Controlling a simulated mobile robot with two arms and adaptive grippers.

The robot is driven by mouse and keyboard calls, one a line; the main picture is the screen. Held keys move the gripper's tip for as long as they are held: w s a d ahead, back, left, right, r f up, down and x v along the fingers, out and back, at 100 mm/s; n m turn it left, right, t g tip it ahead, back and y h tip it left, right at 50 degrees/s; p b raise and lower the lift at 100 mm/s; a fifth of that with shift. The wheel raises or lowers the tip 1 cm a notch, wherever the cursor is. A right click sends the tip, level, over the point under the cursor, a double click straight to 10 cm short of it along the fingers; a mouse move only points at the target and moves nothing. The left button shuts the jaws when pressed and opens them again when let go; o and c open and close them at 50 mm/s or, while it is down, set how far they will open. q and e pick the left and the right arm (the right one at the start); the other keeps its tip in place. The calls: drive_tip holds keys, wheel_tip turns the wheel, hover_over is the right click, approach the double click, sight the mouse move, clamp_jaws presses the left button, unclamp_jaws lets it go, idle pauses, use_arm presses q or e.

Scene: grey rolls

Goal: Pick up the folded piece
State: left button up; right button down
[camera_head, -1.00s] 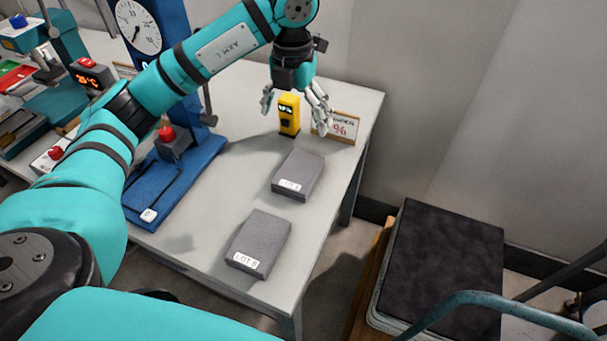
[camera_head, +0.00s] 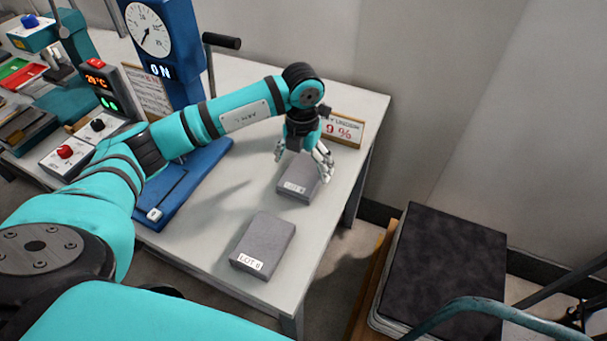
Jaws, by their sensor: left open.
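Two grey folded pieces with white labels lie flat on the pale table. The near one (camera_head: 264,240) is marked LOT and lies by the front right part of the table, apart from any gripper. The far one (camera_head: 296,186) lies behind it, also with a white label. My left gripper (camera_head: 303,168) is open and points down over the far piece. Its fingers spread to both sides of that piece's back part and hide some of it. I cannot tell whether the fingers touch it. My right gripper is not in view.
A blue press with a dial (camera_head: 149,30) stands left of the pieces, with its blue base (camera_head: 190,180) on the table. A percent sign card (camera_head: 345,131) stands behind my gripper. A dark-topped stack (camera_head: 445,265) stands right of the table.

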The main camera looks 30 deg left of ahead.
sight(304, 172)
use_arm(q)
drive_tip(key=shift+w+f, duration=0.15)
drive_tip(key=shift+f, duration=0.8)
drive_tip(key=shift+w+f, duration=0.1)
drive_tip(key=shift+f, duration=0.85)
drive_tip(key=c, duration=1.2)
drive_tip(key=shift+o, duration=0.2)
drive_tip(key=shift+r, duration=0.1)
